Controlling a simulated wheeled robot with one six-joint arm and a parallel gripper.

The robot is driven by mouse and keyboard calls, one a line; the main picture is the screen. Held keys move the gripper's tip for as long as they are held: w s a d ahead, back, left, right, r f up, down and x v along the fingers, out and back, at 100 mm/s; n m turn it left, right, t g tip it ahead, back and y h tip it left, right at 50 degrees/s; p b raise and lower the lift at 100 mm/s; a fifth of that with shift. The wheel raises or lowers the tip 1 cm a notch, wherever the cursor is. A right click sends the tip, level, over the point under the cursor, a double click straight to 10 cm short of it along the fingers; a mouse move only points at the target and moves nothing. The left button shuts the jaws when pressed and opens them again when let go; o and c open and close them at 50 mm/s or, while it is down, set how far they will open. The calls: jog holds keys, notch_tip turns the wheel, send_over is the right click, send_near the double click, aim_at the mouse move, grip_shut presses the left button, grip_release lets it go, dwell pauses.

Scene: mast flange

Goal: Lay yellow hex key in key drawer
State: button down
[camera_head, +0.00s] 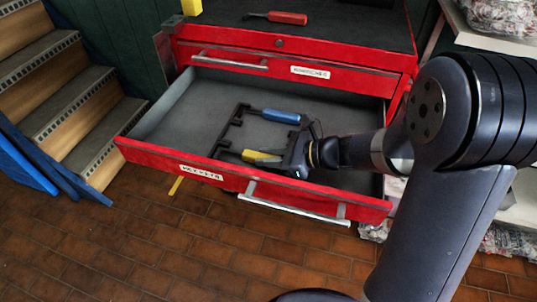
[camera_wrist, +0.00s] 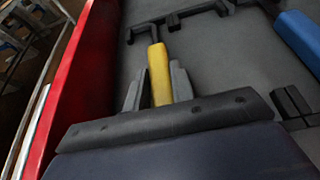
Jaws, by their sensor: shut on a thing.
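The yellow hex key (camera_head: 258,157) is inside the open red drawer (camera_head: 155,151), low over its grey floor. In the wrist view its yellow handle (camera_wrist: 159,75) stands between the two dark fingers, and its far end meets dark bars. My gripper (camera_head: 277,160) is shut on this handle; the wrist view shows the fingers (camera_wrist: 156,88) on either side. A blue-handled key (camera_head: 281,116) lies in the drawer behind it and shows at the right of the wrist view (camera_wrist: 300,38). I cannot tell whether the yellow key touches the floor.
Dark bars (camera_head: 228,127) lie on the drawer floor left of the keys. The drawer's left part is clear. A red-handled tool (camera_head: 287,18) and a yellow block (camera_head: 191,7) sit on the cabinet top. A yellow strip (camera_head: 175,186) shows below the drawer front. Steps stand at left.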

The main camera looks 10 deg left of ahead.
jog(key=c, duration=1.1)
grip_release()
jog(key=p+v, duration=0.1)
jog(key=v, duration=1)
jog(key=shift+p, duration=0.35)
jog(key=shift+a, duration=0.1)
jog(key=b+x, duration=0.1)
jog(key=x, duration=0.9)
jog(key=shift+a+f+b, duration=0.2)
jog(key=shift+a+b, duration=0.05)
jog(key=shift+b, duration=0.15)
jog(key=shift+w+a+r+p, duration=0.1)
jog(key=shift+a+r+p, duration=0.1)
jog(key=shift+r+p, duration=0.35)
jog(key=shift+d+r+p, duration=0.1)
jog(key=shift+r+p, duration=0.55)
jog(key=shift+r, duration=0.25)
jog(key=shift+f, duration=0.15)
